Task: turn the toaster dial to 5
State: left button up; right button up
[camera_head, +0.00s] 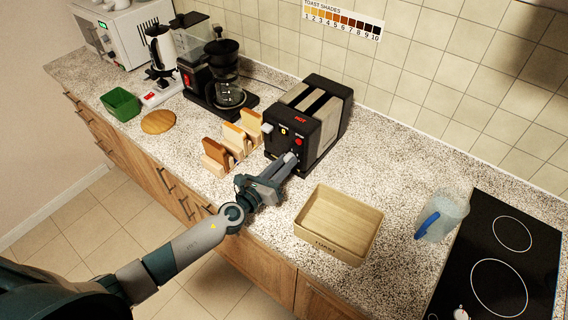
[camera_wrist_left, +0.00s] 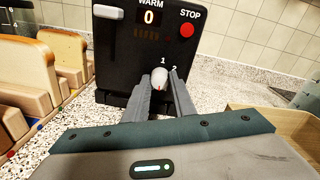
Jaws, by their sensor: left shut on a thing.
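The black toaster (camera_head: 322,121) stands on the counter with its control face toward me. In the left wrist view its front (camera_wrist_left: 125,50) carries a WARM display (camera_wrist_left: 149,17) reading 0, a red STOP button (camera_wrist_left: 187,30) and a pale lever (camera_wrist_left: 108,12). The pale dial (camera_wrist_left: 159,76) is low on that face, with the numerals 1 and 2 visible above and right of it. My left gripper (camera_head: 291,160) is shut on the dial, one finger on each side. The fingers hide part of the scale, and I cannot tell the dial's exact setting. My right gripper is out of view.
Toast slices in a rack (camera_head: 230,151) stand close left of the toaster. An open wooden box (camera_head: 318,240) is at the front right, with a clear jug with a blue handle (camera_head: 449,217) and a black hob (camera_head: 482,285) beyond. A toast shades chart (camera_head: 343,17) hangs on the wall.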

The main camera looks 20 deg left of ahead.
pick_arm(q)
jog(key=m, duration=0.5)
jog(key=shift+f, duration=0.2)
dwell(0.3)
jog(key=o, duration=1.1)
jog(key=shift+c, duration=0.2)
jog(key=shift+r, duration=0.1)
jog(key=shift+s, duration=0.1)
jog(key=b+v, duration=0.1)
jog(key=v, duration=0.4)
jog(key=b+v, duration=0.2)
jog(key=v, duration=0.3)
jog(key=b+v, duration=0.1)
jog(key=v, duration=0.5)
jog(key=shift+s+f, duration=0.1)
jog(key=shift+f, duration=0.25)
jog(key=shift+s+a+r+b, duration=0.15)
jog(key=shift+s+b, duration=0.15)
jog(key=shift+s, duration=0.25)
